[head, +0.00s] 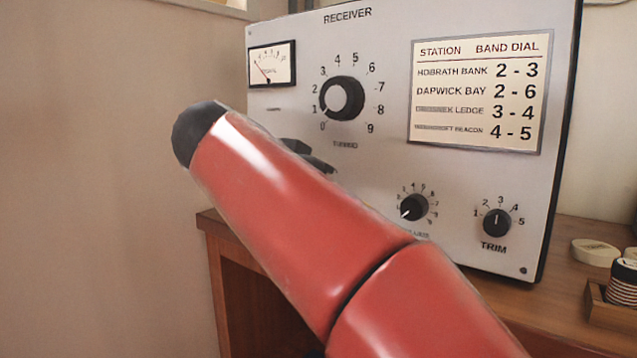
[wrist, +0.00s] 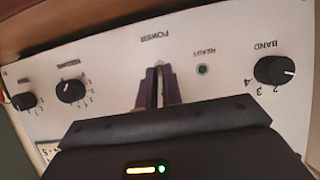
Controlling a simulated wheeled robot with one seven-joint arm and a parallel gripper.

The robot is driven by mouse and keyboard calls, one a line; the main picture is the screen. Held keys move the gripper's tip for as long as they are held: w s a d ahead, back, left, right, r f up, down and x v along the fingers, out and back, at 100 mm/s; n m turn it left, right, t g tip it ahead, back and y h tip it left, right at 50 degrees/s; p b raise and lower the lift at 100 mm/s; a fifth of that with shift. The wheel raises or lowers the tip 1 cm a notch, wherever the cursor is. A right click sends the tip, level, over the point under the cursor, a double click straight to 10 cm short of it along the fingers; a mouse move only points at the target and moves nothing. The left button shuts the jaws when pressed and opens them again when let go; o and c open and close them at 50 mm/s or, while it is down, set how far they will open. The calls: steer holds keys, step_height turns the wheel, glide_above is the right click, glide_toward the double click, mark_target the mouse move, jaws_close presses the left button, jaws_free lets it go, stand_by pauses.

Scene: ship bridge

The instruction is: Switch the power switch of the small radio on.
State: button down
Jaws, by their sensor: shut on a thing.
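The radio (head: 300,110) is a pale grey box lettered RECEIVER on a wooden desk. In the head view my red arm hides its lower left front. The wrist view shows that front panel (wrist: 110,65) upside down. There my gripper (wrist: 158,72) is at the panel by the POWER label, its dark fingers shut on the power switch (wrist: 159,64). Only a small pale bit of the switch shows between the fingertips; I cannot tell which way it is set. A dark green READY lamp (wrist: 203,69) sits beside it; I cannot tell whether it is lit.
The BAND knob (wrist: 275,70) is on one side of my gripper, the volume knob (wrist: 70,90) and TRIM knob (wrist: 24,101) on the other. Above are a large tuning knob (head: 342,98) and a meter (head: 272,64). Small round items (head: 596,252) lie on the desk (head: 560,265) at right.

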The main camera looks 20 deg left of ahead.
steer(key=c, duration=1.6)
jaws_free()
steer(key=shift+o, duration=0.2)
steer(key=v, duration=0.7)
steer(key=shift+s+r, duration=0.15)
steer(key=shift+s, duration=0.15)
steer(key=shift+s+a, duration=0.1)
steer(key=shift+a, duration=0.05)
